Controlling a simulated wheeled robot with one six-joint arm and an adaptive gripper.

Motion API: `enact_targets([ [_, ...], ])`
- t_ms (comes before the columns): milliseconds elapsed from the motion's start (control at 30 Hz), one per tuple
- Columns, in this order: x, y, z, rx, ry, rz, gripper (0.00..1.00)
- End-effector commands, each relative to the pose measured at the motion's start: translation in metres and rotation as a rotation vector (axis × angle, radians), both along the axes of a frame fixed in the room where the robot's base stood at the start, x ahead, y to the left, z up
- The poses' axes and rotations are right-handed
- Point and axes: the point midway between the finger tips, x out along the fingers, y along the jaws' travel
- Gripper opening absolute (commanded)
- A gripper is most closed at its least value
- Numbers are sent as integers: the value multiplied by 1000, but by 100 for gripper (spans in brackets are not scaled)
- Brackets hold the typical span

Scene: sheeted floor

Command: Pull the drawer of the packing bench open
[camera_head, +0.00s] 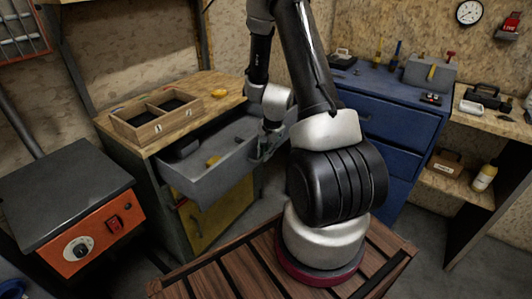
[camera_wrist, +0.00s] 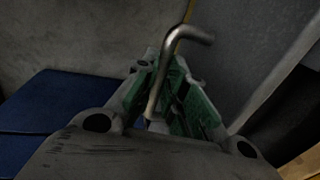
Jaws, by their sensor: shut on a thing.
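The packing bench has a wooden top (camera_head: 212,92) and stands left of my arm in the head view. Its grey drawer (camera_head: 205,178) is out from under the top, with its inside and a small yellow thing (camera_head: 213,160) showing. My gripper (camera_head: 264,149) is at the drawer's front, at its right part. In the wrist view my gripper (camera_wrist: 168,88) has its green-padded fingers closed around a bent metal bar handle (camera_wrist: 188,33). The handle is hidden behind the gripper in the head view.
A divided wooden box (camera_head: 155,128) sits on the bench top. A yellow cupboard door (camera_head: 205,215) is under the drawer. A dark cabinet with an orange front (camera_head: 95,238) stands at left, a blue drawer cabinet (camera_head: 400,125) at right. Some grey floor is free between them.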

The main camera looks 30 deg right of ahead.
Motion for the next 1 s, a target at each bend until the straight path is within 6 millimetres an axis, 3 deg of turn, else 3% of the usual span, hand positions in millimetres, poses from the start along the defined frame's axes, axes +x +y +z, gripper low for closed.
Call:
enact_targets([
  [33, 0, 0, 0, 1, 0, 0, 14],
  [133, 0, 0, 0, 1, 0, 0, 32],
  [167, 0, 0, 0, 1, 0, 0, 34],
  [533, 0, 0, 6, 0, -2, 1, 34],
  [1000, -17, -7, 97, 0, -4, 0, 34],
])
